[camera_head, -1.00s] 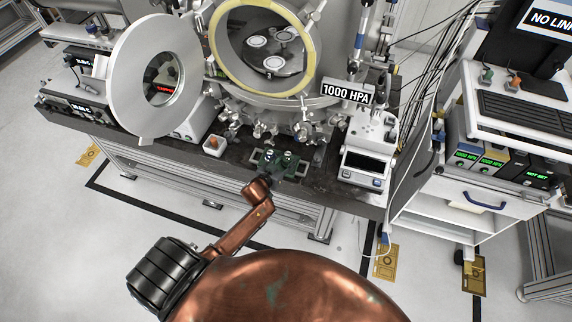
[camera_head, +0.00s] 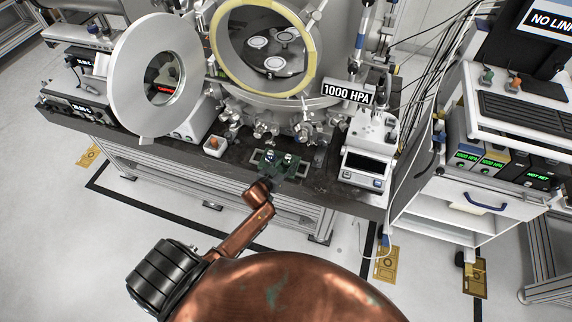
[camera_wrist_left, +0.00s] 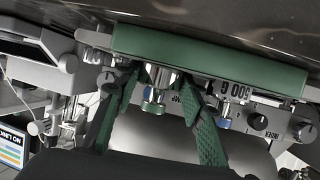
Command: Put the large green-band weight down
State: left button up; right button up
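The large green-band weight (camera_wrist_left: 154,101) is a shiny metal piece with a green ring, shown upside down in the left wrist view. It sits at the green tray (camera_wrist_left: 210,58), between the two green-padded fingers of my left gripper (camera_wrist_left: 160,88). The fingers are spread, with gaps showing on either side of the weight. A blue-band weight (camera_wrist_left: 226,115) is beside it, beyond one finger. In the head view my left gripper (camera_head: 273,173) is small and dark at the green tray (camera_head: 262,164), so finger detail is unclear there. My right gripper is not in view.
The open vacuum chamber (camera_head: 265,45) stands behind the tray, its round door (camera_head: 135,95) swung left. A small white dish (camera_head: 215,146) lies left of the tray. A balance unit (camera_head: 368,165) stands to the right. The bench front edge is close.

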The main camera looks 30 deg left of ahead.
pick_arm(q)
jog(key=o, duration=0.4)
jog(key=shift+s+d+f, duration=0.15)
jog(key=shift+s+f, duration=0.05)
jog(key=shift+f, duration=0.4)
jog(key=shift+s+d+f, duration=0.15)
jog(key=shift+s+f, duration=0.05)
jog(key=shift+f, duration=0.35)
jog(key=shift+a, duration=0.15)
jog(key=shift+w+r+p, duration=0.1)
jog(key=shift+r+p, duration=0.2)
jog(key=shift+r, duration=0.25)
jog(key=v, duration=0.4)
jog(key=r+v, duration=0.1)
jog(key=v, duration=0.3)
jog(key=p+v, duration=0.1)
jog(key=v, duration=0.3)
jog(key=shift+w+r, duration=0.15)
jog(key=shift+w, duration=0.15)
jog(key=shift+a, duration=0.1)
